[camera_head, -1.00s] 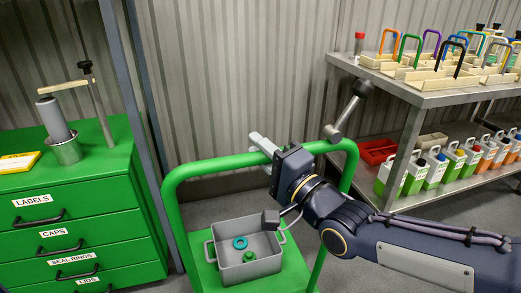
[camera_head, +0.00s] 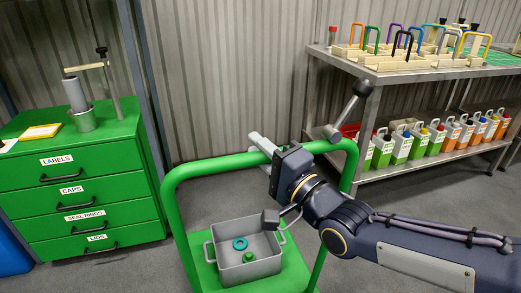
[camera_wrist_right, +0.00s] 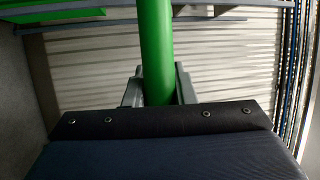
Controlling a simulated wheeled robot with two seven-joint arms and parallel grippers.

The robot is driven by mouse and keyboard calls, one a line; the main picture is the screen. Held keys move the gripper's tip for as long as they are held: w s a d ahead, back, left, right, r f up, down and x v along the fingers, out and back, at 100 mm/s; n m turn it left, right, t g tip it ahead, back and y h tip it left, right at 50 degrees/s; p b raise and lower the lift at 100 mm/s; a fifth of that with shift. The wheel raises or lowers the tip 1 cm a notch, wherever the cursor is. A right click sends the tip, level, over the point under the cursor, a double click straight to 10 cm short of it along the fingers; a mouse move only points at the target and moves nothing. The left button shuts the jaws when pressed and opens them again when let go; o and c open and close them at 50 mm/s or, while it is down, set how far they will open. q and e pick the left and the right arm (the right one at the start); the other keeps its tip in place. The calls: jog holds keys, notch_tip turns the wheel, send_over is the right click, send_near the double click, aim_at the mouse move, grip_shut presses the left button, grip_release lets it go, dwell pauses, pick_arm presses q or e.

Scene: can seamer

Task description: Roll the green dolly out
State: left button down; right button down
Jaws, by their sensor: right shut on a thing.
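The green dolly (camera_head: 191,249) stands in front of me, with a tall looped push handle. My right gripper (camera_head: 265,148) is shut on the top bar of that handle. In the right wrist view the green bar (camera_wrist_right: 156,50) runs between the two fingers (camera_wrist_right: 158,90). A grey bin (camera_head: 244,272) sits on the dolly's deck, holding a teal ring (camera_head: 240,243) and a small green piece (camera_head: 249,256). A lever with a black knob (camera_head: 350,108) shows beside the handle's right end. My left gripper is not in view.
A green drawer cabinet (camera_head: 85,191) with a can seamer (camera_head: 79,103) on top stands at the left. A steel shelf unit (camera_head: 372,80) with caddies and several bottles stands at the right. Grey floor lies open between them and right of the dolly.

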jog(key=shift+s, duration=0.1)
jog(key=c, duration=1.2)
grip_release()
jog(key=shift+d, duration=0.1)
jog(key=p+v, duration=0.2)
jog(key=v, duration=0.5)
jog(key=shift+s, duration=0.25)
jog(key=shift+d+f, duration=0.1)
jog(key=shift+f, duration=0.05)
